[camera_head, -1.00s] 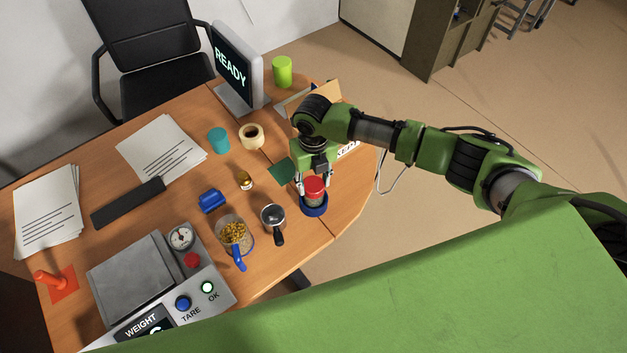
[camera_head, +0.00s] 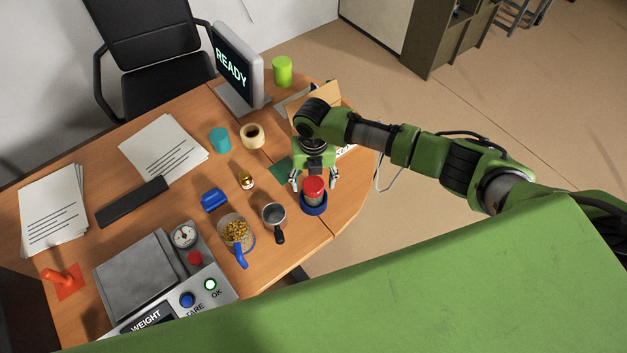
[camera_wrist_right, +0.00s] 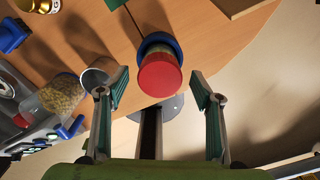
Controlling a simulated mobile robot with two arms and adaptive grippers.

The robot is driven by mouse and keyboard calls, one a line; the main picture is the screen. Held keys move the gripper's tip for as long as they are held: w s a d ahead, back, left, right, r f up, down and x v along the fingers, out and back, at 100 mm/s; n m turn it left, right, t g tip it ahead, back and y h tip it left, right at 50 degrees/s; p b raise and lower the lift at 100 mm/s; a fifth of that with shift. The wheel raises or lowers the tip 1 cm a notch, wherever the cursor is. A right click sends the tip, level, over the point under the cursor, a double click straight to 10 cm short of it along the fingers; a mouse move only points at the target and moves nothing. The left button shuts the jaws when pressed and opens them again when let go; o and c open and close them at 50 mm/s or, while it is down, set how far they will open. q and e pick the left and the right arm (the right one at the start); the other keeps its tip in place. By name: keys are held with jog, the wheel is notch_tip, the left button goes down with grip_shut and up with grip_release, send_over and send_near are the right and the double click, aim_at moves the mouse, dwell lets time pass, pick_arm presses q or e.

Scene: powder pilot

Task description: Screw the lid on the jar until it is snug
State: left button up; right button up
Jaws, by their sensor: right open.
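The jar (camera_head: 314,199) stands upright in a blue ring-shaped holder (camera_head: 314,210) near the desk's right edge. The red lid (camera_head: 313,185) sits on top of the jar; how tightly it sits I cannot tell. In the right wrist view the red lid (camera_wrist_right: 160,75) lies ahead of the fingers, with the blue holder (camera_wrist_right: 158,41) behind it. My right gripper (camera_head: 314,183) is open, with one finger on each side of the lid and apart from it. Both fingers also show spread in the wrist view (camera_wrist_right: 160,95). My left gripper is not in view.
A measuring jug of yellow pieces (camera_head: 236,231), a metal cup (camera_head: 274,214), a small bottle (camera_head: 246,180) and a blue object (camera_head: 214,199) stand left of the jar. A scale (camera_head: 140,275) is at the front left. A cardboard box (camera_head: 322,95) is behind my gripper.

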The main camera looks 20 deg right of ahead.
aim_at(314, 184)
notch_tip(314, 184, up, 12)
dwell(0.4)
